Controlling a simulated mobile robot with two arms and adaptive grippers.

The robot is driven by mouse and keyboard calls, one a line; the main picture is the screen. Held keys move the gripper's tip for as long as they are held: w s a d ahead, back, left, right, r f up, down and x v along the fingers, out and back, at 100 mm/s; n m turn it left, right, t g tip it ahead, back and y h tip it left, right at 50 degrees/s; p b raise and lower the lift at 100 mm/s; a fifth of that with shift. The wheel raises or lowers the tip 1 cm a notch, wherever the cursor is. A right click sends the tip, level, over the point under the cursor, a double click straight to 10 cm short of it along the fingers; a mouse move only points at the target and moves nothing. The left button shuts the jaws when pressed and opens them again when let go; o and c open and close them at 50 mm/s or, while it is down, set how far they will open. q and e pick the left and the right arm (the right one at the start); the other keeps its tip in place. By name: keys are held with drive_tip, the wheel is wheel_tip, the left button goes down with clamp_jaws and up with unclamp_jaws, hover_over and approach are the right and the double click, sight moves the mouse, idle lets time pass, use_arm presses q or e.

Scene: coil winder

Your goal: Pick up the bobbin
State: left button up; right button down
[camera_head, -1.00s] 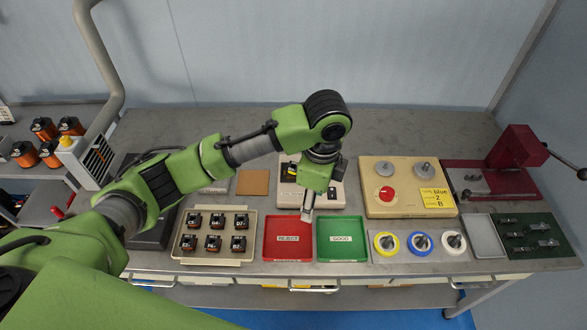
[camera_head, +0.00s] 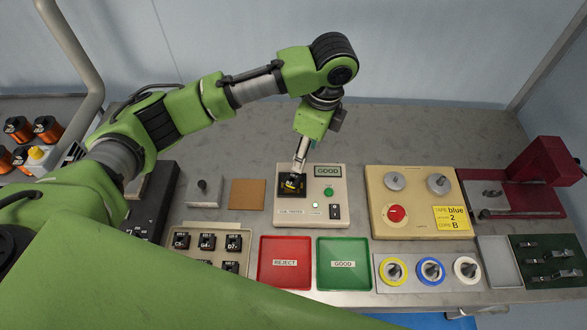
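The coil tester (camera_head: 340,205) is a beige box in the middle of the bench, with a display that reads GOOD and a lit green button. A small dark bobbin (camera_head: 291,186) with a yellow and blue band sits in the tester's black socket. My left gripper (camera_head: 298,169) points down at the bobbin, with its fingertips at or just above the bobbin's top. The fingers look narrow and close together, and I cannot tell whether they touch or grip it. My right gripper is not in view.
A red REJECT tray (camera_head: 285,285) and a green GOOD tray (camera_head: 343,285) lie empty in front. A beige tray (camera_head: 180,222) with several dark bobbins is at the left, partly hidden by my green arm. A beige winder (camera_head: 415,190) and tape rolls (camera_head: 430,271) are at the right.

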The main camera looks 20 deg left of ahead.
use_arm(q)
drive_tip(key=p, duration=0.2)
hover_over(293, 177)
drive_tip(key=s+d, duration=0.2)
drive_tip(key=f, duration=0.7)
drive_tip(key=shift+w+f, duration=0.2)
drive_tip(key=shift+w, duration=0.05)
drive_tip(key=shift+w+f, duration=0.1)
drive_tip(key=shift+f, duration=0.15)
drive_tip(key=f, duration=0.1)
drive_tip(key=a+f+p, duration=0.1)
drive_tip(key=f, duration=0.2)
drive_tip(key=shift+w+a+p, duration=0.15)
drive_tip(key=shift+a+p, duration=0.2)
drive_tip(key=shift+w+f, duration=0.1)
drive_tip(key=shift+f, duration=0.25)
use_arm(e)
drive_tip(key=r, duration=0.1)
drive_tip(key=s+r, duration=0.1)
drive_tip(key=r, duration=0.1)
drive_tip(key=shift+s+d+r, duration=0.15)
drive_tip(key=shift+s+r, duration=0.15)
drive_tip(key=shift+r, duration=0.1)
use_arm(q)
drive_tip(key=c, duration=1.2)
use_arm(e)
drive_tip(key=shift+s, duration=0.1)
use_arm(q)
drive_tip(key=shift+r, duration=0.1)
